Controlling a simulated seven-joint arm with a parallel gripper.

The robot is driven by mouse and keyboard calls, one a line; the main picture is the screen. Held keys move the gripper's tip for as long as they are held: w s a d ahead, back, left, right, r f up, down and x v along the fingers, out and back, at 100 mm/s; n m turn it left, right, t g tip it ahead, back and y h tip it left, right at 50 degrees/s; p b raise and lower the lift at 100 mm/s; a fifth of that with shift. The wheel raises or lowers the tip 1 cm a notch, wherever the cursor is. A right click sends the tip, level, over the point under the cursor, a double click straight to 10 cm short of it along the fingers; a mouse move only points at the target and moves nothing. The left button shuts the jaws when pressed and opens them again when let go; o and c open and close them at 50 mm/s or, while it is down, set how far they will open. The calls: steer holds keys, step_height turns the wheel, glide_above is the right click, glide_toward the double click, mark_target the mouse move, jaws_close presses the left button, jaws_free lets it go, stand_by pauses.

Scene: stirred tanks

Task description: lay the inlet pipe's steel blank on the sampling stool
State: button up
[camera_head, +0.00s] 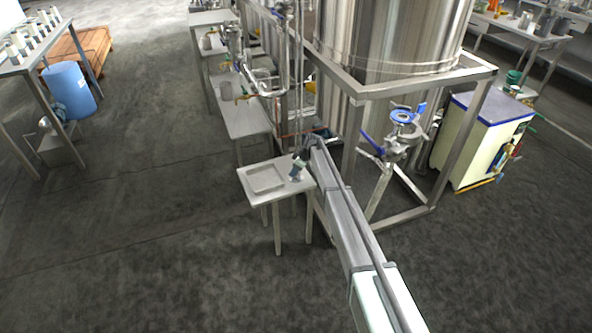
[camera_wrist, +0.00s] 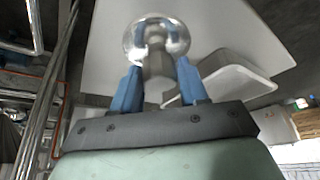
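The sampling stool (camera_head: 273,194) is a small square metal table in front of the large tank, with a shallow tray on its top. My gripper (camera_head: 296,172) is low over the right part of the stool top, beside the tray. In the wrist view my gripper (camera_wrist: 160,75) has its two blue fingers on either side of the steel blank (camera_wrist: 156,38), a shiny round piece with a narrower grey neck. The fingers appear to close on it. The pale stool top (camera_wrist: 105,60) lies behind it. Whether the blank touches the stool top cannot be told.
The shallow tray (camera_head: 266,179) takes up the left of the stool top; it also shows in the wrist view (camera_wrist: 235,80). The tank frame (camera_head: 354,150) and a blue-handled valve (camera_head: 400,130) stand to the right. Open floor lies left of the stool.

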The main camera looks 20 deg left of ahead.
steer(key=shift+o, duration=1.3)
steer(key=v, duration=1.2)
steer(key=shift+r, duration=0.1)
